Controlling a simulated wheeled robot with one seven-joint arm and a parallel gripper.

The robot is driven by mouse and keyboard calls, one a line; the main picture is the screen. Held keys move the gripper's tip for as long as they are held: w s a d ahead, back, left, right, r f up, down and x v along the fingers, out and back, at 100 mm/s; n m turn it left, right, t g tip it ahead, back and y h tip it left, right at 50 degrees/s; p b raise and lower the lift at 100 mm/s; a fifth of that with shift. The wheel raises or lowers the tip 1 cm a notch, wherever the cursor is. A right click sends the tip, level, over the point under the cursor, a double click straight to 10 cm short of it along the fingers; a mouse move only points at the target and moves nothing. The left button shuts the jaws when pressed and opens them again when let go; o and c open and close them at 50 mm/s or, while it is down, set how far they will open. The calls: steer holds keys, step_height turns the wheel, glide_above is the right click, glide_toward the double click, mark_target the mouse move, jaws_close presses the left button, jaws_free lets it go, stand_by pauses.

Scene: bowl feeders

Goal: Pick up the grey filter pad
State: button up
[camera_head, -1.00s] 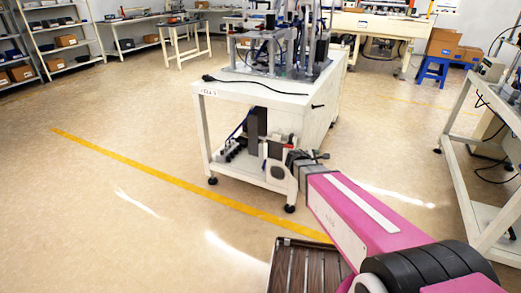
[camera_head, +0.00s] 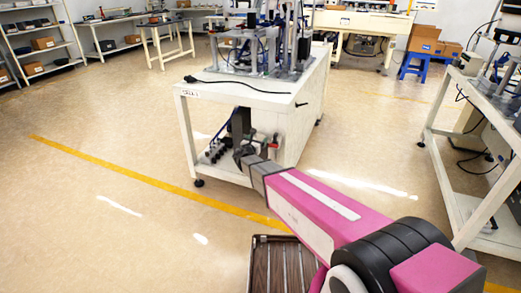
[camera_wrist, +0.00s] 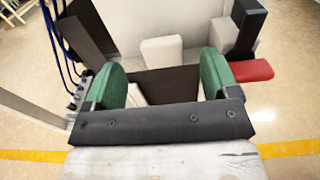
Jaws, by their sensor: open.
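My gripper (camera_wrist: 160,92) is open in the wrist view, its two green pads facing each other. A dark flat surface shows between and beyond the pads; I cannot tell what it belongs to. In the head view my gripper (camera_head: 246,153) reaches the open lower part of the white machine stand (camera_head: 255,97), in front of a dark upright block (camera_head: 240,122). I cannot pick out the grey filter pad for certain in either view. My gripper hides part of the stand's lower shelf.
In the wrist view, a red block (camera_wrist: 250,71) is right of the pads, a pale block (camera_wrist: 161,49) lies beyond, and blue cables (camera_wrist: 62,45) hang at left. A bench (camera_head: 455,190) stands at right in the head view. The floor at left is clear.

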mark_target(260, 136)
steer(key=x, duration=0.5)
steer(key=shift+w+d+f, duration=0.1)
steer(key=shift+w+f, duration=0.05)
steer(key=shift+w, duration=0.2)
steer(key=c, duration=1.2)
